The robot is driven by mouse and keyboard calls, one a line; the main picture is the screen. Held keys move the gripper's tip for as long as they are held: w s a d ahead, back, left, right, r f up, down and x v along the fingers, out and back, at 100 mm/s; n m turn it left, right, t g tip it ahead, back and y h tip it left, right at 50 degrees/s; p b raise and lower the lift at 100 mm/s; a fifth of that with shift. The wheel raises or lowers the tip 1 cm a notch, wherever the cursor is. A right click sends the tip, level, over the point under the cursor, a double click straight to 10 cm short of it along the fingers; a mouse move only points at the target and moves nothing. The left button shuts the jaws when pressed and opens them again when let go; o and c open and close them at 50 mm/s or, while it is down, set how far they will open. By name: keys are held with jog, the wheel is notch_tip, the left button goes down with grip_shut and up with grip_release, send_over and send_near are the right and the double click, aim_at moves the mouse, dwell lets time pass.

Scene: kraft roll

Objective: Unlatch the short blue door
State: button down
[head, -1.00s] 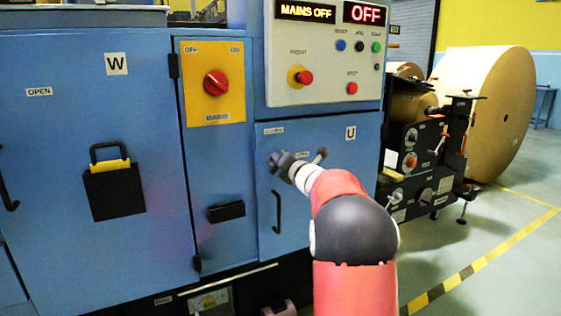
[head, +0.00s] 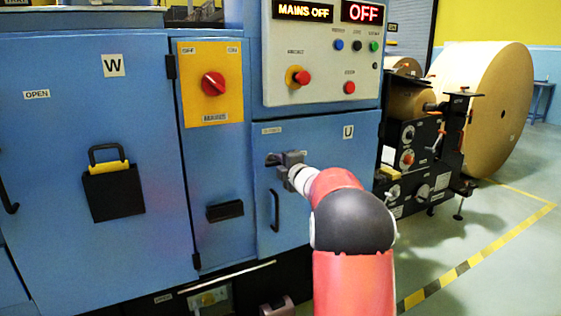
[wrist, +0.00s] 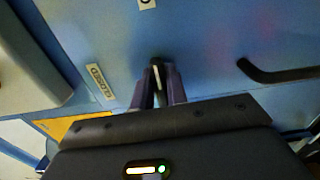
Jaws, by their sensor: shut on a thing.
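The short blue door (head: 318,200) is the lower right panel marked U, under the control panel. It looks shut in its frame. My gripper (head: 274,159) is at the door's upper left, below a small label. In the wrist view, my gripper's two fingers (wrist: 158,88) are closed around a small dark latch lever (wrist: 157,66), with a CLOSED label (wrist: 101,82) beside it. In the head view the latch is mostly hidden by my gripper. The door's black pull handle (head: 274,210) hangs below my gripper and also shows in the wrist view (wrist: 278,75).
The control panel (head: 320,95) with red buttons juts out above the door. A yellow mains switch plate (head: 211,108) and the tall W door (head: 70,230) are at left. Black roll machinery (head: 425,160) stands at right. The floor at right is open.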

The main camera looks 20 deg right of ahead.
jog(key=shift+a+f+m, duration=0.1)
jog(key=shift+a+m, duration=0.15)
jog(key=shift+m, duration=0.05)
dwell(0.4)
jog(key=c, duration=1.4)
grip_release()
jog(key=shift+w, duration=0.1)
jog(key=shift+c, duration=0.2)
jog(key=shift+s+d, duration=0.1)
jog(key=shift+s, duration=0.2)
jog(key=s+b, duration=0.1)
jog(key=s, duration=0.6)
jog(key=shift+s, duration=0.15)
